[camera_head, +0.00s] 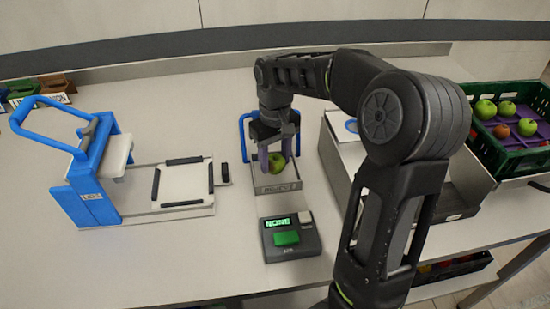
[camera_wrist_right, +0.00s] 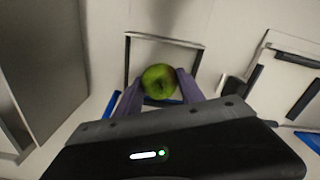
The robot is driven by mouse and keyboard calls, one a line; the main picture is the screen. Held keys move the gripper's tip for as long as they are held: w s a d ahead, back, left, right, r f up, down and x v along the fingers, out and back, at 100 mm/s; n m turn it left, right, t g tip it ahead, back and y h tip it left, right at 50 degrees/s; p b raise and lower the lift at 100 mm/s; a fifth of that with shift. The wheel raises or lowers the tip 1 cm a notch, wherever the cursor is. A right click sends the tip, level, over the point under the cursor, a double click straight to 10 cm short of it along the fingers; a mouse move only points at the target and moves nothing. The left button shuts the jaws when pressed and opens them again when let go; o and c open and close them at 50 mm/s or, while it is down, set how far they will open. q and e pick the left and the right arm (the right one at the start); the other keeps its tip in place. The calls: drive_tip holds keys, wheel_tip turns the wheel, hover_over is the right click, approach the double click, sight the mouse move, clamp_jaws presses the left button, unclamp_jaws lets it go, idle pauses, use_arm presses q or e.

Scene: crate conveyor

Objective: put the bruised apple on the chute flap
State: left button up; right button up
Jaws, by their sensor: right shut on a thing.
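A green apple (camera_head: 276,163) is between the fingers of my right gripper (camera_head: 276,160), which is shut on it. In the right wrist view the apple (camera_wrist_right: 159,82) sits between the two purple fingers (camera_wrist_right: 160,92), with a dark spot on its upper face. The gripper points down over a small grey tray-like flap (camera_head: 277,187) with a label on its front and a blue frame behind. The apple is over or in this flap; whether it touches the surface I cannot tell. My left gripper is not in view.
A device (camera_head: 290,239) with a green button and a display reading NONE stands in front. A blue-handled press (camera_head: 90,185) with a sliding plate is on the left. A grey metal box (camera_head: 335,150) is right of the flap. A green crate (camera_head: 480,150) of apples stands far right.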

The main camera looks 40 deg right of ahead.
drive_tip(key=o, duration=1.4)
drive_tip(key=shift+o, duration=0.2)
drive_tip(key=shift+r, duration=0.1)
drive_tip(key=shift+r+p, duration=2.95)
drive_tip(key=shift+r, duration=0.5)
